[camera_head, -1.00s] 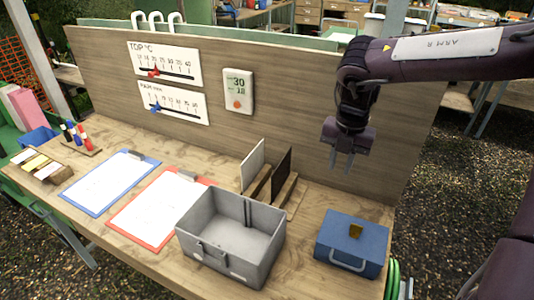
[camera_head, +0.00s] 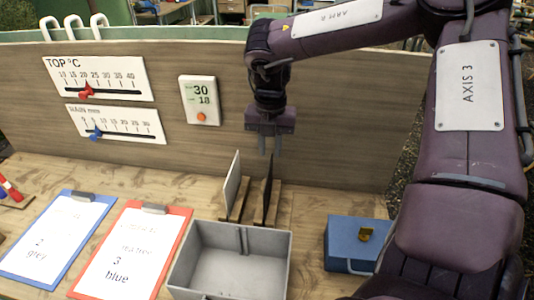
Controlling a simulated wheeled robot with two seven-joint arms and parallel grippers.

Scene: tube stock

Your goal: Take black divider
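The black divider (camera_head: 267,188) stands upright in a wooden holder (camera_head: 273,212) on the bench, seen nearly edge-on. A white divider (camera_head: 232,178) stands just left of it in a similar holder. My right gripper (camera_head: 270,147) points down above the black divider, its two fingers spread apart with nothing between them. The fingertips appear slightly above the divider's top edge; the exact gap cannot be told. My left gripper is not in view.
An open grey metal box (camera_head: 232,227) stands in front of the dividers. A blue box (camera_head: 352,238) is to the right, with red and blue clipboards (camera_head: 185,213) (camera_head: 66,193) to the left. The upright back panel (camera_head: 330,130) rises close behind the dividers.

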